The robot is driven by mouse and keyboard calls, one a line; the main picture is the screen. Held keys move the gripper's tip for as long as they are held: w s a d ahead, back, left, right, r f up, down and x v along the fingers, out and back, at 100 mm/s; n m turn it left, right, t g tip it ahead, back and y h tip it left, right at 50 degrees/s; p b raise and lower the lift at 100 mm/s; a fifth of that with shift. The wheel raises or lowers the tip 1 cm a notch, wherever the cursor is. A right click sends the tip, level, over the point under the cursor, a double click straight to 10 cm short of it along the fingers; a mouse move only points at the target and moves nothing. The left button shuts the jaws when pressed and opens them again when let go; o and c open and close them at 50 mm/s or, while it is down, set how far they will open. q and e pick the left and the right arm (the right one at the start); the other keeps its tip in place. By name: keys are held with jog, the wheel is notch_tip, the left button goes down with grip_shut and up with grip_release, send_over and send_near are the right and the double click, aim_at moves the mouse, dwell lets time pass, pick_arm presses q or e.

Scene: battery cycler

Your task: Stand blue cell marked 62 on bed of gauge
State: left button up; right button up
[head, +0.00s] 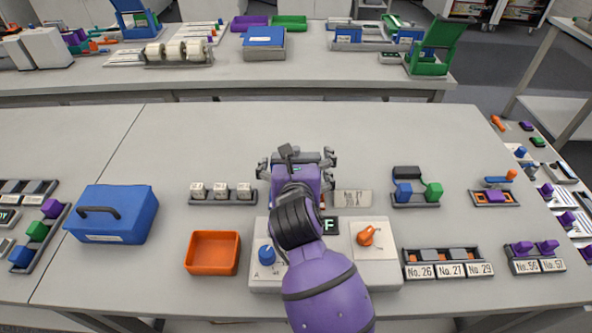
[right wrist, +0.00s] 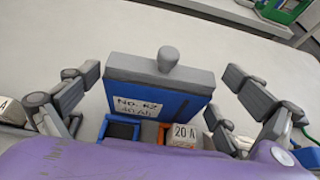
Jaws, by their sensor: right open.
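In the right wrist view a blue cell (right wrist: 183,104) with a grey top, a round grey knob and a white label reading No. 62 stands between my fingers. My right gripper (right wrist: 163,78) is open around it, with a gap visible on both sides. In the head view my right gripper (head: 296,160) is over the middle of the table, behind the grey console, and hides the cell. I cannot clearly pick out the gauge or its bed. My left gripper is not in view.
A grey console (head: 380,275) has a blue knob (head: 266,254) and an orange knob (head: 366,235). A rack of white blocks (head: 222,198) and an orange tray (head: 212,253) are to the left. A blue toolbox (head: 118,215) stands farther left. The back of the table is clear.

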jog(key=shift+w+f, duration=0.25)
jog(key=shift+w, duration=0.25)
jog(key=c, duration=1.4)
jog(key=shift+r, duration=0.1)
jog(key=shift+c, duration=1.4)
jog(key=shift+r, duration=0.1)
